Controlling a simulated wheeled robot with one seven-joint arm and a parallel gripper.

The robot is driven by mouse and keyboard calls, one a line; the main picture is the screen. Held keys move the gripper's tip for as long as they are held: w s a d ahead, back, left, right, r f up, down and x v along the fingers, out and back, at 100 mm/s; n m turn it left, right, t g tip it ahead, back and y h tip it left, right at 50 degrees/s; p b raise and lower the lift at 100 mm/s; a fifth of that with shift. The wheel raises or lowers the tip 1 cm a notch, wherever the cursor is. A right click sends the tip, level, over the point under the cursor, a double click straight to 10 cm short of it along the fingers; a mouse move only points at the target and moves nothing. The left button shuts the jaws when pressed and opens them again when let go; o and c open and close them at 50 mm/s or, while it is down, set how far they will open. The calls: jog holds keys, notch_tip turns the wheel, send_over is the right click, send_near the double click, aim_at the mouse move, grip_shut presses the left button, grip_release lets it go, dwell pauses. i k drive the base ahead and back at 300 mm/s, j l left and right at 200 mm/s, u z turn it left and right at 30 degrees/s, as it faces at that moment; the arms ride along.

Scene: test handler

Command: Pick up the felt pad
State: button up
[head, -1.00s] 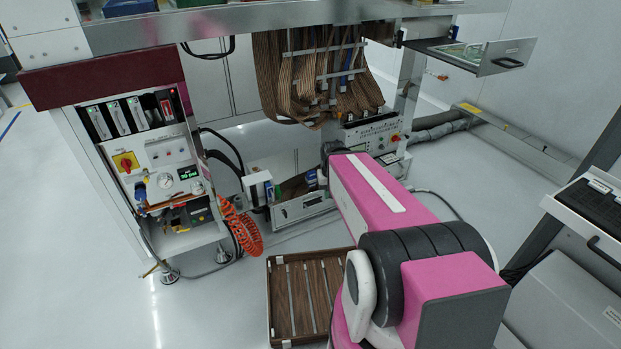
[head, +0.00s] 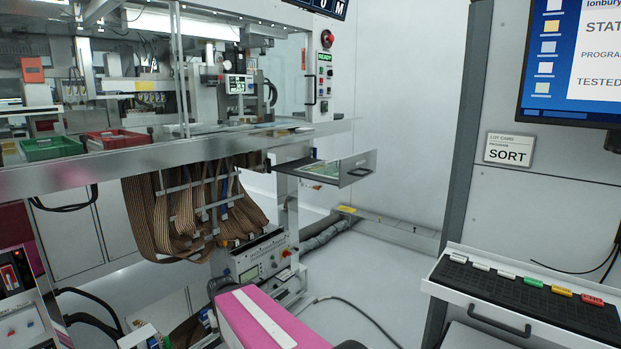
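I cannot make out a felt pad in the head view. My pink arm (head: 268,322) reaches in from the bottom edge toward the test machine's lower part. Its far end lies low in the picture, in front of a grey instrument box. My gripper cannot be clearly made out there, so its fingers and anything between them cannot be read.
A green tray (head: 52,148) and a red tray (head: 119,139) sit on the machine's deck at left. An open drawer (head: 355,175) juts out at centre right. A shelf with a black keyed panel (head: 530,290) stands at right. A floor duct (head: 390,228) runs behind.

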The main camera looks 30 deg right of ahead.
aim_at(203, 317)
jog(key=i+j+z, duration=0.45)
jog(key=j+z, duration=0.2)
jog(key=j, duration=0.2)
jog(key=i+j+z, duration=0.25)
jog(key=k+j, duration=0.05)
jog(key=k, duration=0.05)
